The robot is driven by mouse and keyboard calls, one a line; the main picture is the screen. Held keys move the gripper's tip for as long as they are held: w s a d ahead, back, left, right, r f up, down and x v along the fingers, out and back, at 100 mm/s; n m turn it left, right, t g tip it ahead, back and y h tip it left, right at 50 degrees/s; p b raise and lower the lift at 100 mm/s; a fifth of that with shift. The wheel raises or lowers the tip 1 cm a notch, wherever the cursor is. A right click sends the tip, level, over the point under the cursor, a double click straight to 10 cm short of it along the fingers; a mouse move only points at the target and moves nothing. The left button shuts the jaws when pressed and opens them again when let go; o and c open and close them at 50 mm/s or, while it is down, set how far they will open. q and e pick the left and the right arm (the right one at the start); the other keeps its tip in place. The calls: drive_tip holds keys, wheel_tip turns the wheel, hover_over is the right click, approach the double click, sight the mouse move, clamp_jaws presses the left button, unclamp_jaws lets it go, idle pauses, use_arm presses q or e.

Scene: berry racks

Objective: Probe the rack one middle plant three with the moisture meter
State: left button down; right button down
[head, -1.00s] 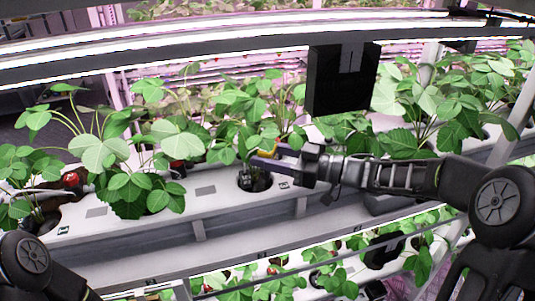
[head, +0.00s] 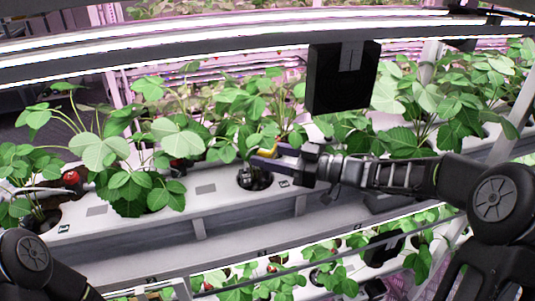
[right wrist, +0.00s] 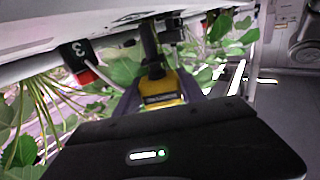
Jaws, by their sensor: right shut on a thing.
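My right gripper (head: 268,161) reaches in from the right and is shut on the yellow and black moisture meter (head: 268,152). The meter also shows between the fingers in the right wrist view (right wrist: 162,92). It is at a plant hole (head: 254,178) in the white middle trough (head: 150,228), below a leafy plant (head: 240,130). In the right wrist view, a dark tag marked 3 (right wrist: 80,50) is left of the meter. Whether the probe tip is in the soil cannot be seen.
Leafy strawberry plants (head: 130,190) stand along the trough on both sides, one with a red berry (head: 71,178). A black box (head: 342,85) hangs from the bright light bars above. A lower row of plants (head: 270,285) lies beneath.

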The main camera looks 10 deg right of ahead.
drive_tip(key=shift+f, duration=0.35)
idle(0.3)
drive_tip(key=shift+f, duration=0.2)
idle(0.3)
drive_tip(key=shift+f+b, duration=0.85)
drive_tip(key=shift+f, duration=0.4)
drive_tip(key=c, duration=0.6)
unclamp_jaws()
drive_tip(key=shift+o, duration=0.4)
drive_tip(key=shift+o, duration=1.4)
drive_tip(key=shift+r, duration=0.2)
drive_tip(key=shift+r+p, duration=2.8)
drive_tip(key=shift+r, duration=0.05)
